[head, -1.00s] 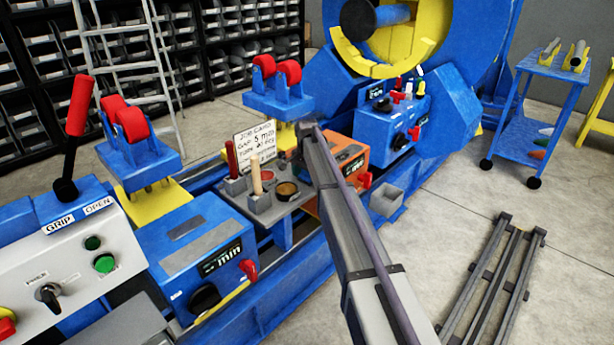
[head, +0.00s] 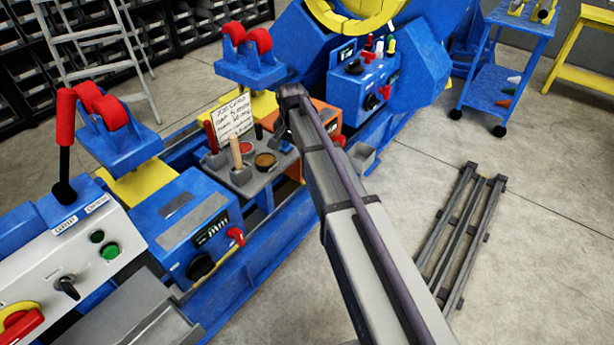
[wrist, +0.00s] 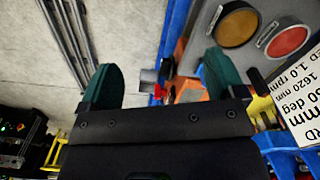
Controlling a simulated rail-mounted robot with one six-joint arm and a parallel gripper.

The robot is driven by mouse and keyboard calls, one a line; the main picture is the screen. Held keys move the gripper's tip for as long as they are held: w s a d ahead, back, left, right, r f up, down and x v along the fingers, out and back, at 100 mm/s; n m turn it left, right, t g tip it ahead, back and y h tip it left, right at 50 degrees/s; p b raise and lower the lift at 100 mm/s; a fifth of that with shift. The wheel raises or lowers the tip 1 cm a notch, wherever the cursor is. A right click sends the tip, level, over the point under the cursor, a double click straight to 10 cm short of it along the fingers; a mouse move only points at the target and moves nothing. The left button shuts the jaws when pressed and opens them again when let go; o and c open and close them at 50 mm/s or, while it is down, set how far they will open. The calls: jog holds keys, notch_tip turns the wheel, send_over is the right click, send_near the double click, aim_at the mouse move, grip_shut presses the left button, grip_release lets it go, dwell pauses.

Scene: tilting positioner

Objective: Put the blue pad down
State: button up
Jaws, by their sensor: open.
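My gripper shows in the wrist view (wrist: 163,82) with its two dark teal fingers wide apart. Nothing is held between them. In the head view my arm reaches over the machine, and the gripper itself cannot be made out there. I see no separate blue pad that I can identify. A grey tray (head: 239,187) on the machine holds an amber round pad (head: 265,160), also in the wrist view (wrist: 237,25). A red round pad (wrist: 286,39) lies beside the amber one in the wrist view.
A written card (head: 231,117) stands behind the tray, and a wooden-handled tool (head: 237,152) stands upright on it. An orange box (head: 325,117) and a small grey bin (head: 361,158) are close to my arm. A rack (head: 463,235) lies on the floor at right.

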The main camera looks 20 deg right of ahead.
jog(key=s+n, duration=0.6)
jog(key=s, duration=1.9)
jog(key=shift+s+n, duration=0.3)
jog(key=shift+s, duration=0.05)
jog(key=shift+r, duration=0.1)
notch_tip(320, 180, up, 14)
jog(key=p, duration=1.4)
jog(key=shift+o, duration=0.4)
